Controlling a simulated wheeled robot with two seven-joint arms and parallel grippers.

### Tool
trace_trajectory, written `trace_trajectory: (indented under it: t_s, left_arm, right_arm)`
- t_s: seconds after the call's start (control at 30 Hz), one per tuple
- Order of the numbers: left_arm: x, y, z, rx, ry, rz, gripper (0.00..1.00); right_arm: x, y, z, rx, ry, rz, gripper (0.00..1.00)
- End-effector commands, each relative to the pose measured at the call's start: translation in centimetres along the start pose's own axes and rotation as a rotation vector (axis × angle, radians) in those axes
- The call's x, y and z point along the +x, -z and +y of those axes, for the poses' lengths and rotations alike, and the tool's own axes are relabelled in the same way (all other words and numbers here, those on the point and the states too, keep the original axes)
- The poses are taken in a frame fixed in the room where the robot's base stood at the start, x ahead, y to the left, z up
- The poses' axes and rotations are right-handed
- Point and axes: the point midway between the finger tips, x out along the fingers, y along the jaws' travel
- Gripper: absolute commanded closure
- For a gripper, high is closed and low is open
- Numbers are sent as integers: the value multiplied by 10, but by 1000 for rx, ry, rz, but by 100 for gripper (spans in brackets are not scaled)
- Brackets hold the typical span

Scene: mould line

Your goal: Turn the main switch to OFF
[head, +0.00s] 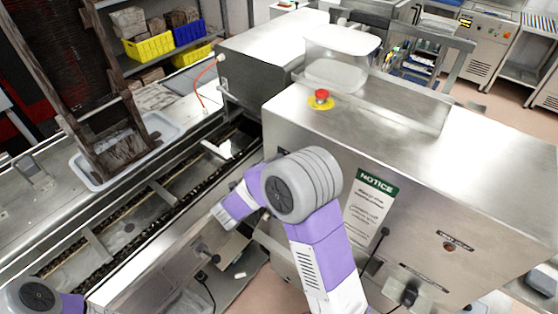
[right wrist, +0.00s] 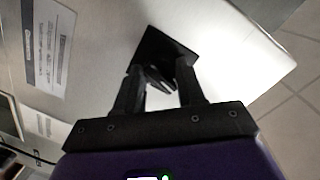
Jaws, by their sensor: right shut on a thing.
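In the right wrist view, the main switch (right wrist: 158,45) shows as a black square plate on a pale metal panel, with a dark handle between my fingers. My right gripper (right wrist: 161,78) is shut on this handle. The fingers hide part of it, so I cannot read the switch's position. In the head view my right arm crosses in front of the steel cabinet (head: 480,170); its gripper and the held switch cannot be made out there. My left gripper is out of view; only part of my left arm shows at the bottom left.
A red emergency button (head: 321,96) on a yellow base and a clear plastic bin (head: 340,55) are on top of the cabinet. A green-headed notice (head: 370,205) is on its front. The conveyor (head: 130,230) runs along the left, with a white tray (head: 170,128) beyond it.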

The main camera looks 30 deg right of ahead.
Motion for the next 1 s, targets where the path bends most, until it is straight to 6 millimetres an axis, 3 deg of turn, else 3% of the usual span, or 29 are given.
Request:
trace_trajectory:
  t_s: [0.4,1.0]
  left_arm:
    - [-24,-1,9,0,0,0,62]
    - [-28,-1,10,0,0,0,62]
  right_arm:
    - [0,0,-1,-240,-23,13,92]
    - [0,-1,0,-293,-27,16,92]
